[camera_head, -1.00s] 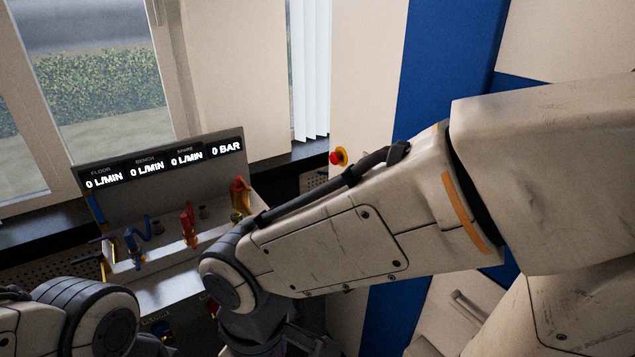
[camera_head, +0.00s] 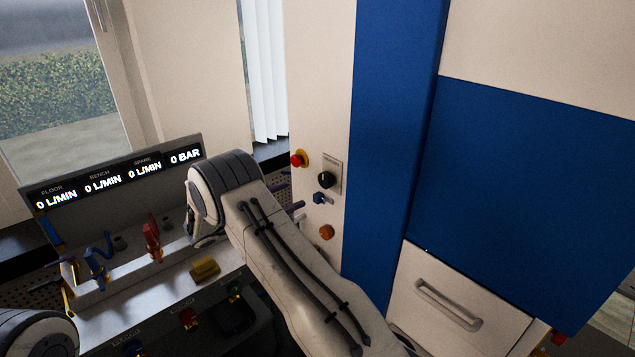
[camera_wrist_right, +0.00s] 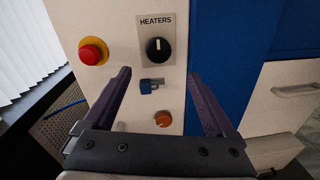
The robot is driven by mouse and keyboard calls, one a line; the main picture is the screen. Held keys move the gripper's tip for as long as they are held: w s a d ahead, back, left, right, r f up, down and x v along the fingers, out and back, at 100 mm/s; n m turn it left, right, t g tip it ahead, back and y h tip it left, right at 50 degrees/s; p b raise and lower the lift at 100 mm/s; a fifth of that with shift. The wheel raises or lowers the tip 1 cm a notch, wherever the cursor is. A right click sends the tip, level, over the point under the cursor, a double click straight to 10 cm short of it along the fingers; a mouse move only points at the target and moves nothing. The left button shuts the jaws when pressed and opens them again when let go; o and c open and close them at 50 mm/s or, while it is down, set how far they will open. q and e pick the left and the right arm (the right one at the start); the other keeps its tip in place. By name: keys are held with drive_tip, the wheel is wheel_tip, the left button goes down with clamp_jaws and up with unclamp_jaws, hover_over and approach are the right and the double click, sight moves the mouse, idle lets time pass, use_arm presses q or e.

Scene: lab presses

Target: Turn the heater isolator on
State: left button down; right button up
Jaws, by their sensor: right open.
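The HEATERS switch is a black rotary knob (camera_wrist_right: 158,49) on a grey plate on the cream panel. Its white mark points about upward. It also shows in the head view (camera_head: 325,180). A small blue padlock-like part (camera_wrist_right: 150,86) is just below it. My right gripper (camera_wrist_right: 160,73) is open and faces the panel. In the wrist view its two dark fingers stand left and right below the knob, apart from it, with nothing between them. My left gripper is out of view.
A red push button on yellow (camera_head: 298,160) is left of the knob, and an orange knob (camera_head: 327,232) is below. A console (camera_head: 110,180) with flow displays and coloured valves stands at left. A blue panel (camera_head: 530,180) and a drawer (camera_head: 450,300) are at right.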

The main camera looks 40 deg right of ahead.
sight(323, 181)
drive_tip(key=d+p, duration=0.4)
drive_tip(key=d, duration=0.5)
drive_tip(key=shift+w+r, duration=0.1)
drive_tip(key=shift+w, duration=0.05)
drive_tip(key=shift+d+p, duration=0.4)
drive_tip(key=shift+d, duration=0.45)
